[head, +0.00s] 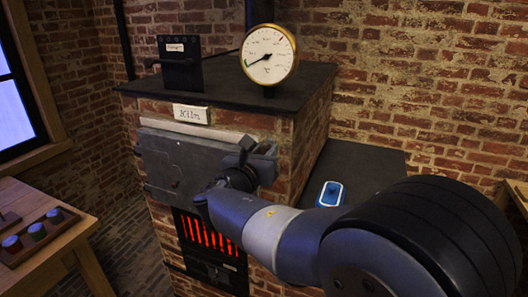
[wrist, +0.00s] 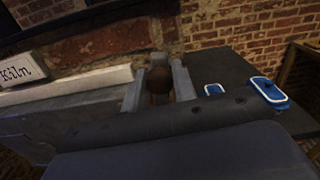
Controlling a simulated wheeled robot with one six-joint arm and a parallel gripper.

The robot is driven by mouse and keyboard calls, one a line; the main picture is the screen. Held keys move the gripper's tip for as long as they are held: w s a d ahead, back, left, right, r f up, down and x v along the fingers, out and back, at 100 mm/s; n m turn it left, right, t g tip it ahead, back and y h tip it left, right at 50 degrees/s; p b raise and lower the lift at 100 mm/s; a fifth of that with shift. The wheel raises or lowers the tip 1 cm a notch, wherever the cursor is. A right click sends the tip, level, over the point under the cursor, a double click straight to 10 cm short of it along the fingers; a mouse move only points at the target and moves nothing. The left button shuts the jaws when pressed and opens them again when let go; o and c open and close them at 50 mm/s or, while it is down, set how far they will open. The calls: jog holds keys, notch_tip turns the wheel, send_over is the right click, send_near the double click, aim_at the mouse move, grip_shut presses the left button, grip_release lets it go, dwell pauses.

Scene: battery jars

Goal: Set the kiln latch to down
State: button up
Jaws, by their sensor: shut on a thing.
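The brick kiln stands in the middle of the head view, with a grey metal door (head: 175,165) on its front. The latch is at the door's right edge, mostly hidden behind my gripper (head: 243,166) in the head view. In the wrist view my gripper (wrist: 158,84) has its two grey fingers on either side of a brown rounded latch handle (wrist: 158,88), shut on it. The handle's exact angle is hard to tell, as my gripper and wrist cover it.
A "Kiln" label (head: 190,114) sits above the door. A round gauge (head: 269,55) and a dark box (head: 181,64) stand on the kiln top. Orange glow shows behind bars below. A blue-and-white tray (head: 331,194) lies on the right-hand ledge. A wooden table (head: 72,240) holds jars at left.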

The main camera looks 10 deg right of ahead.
grip_shut()
jog(key=shift+a, duration=0.1)
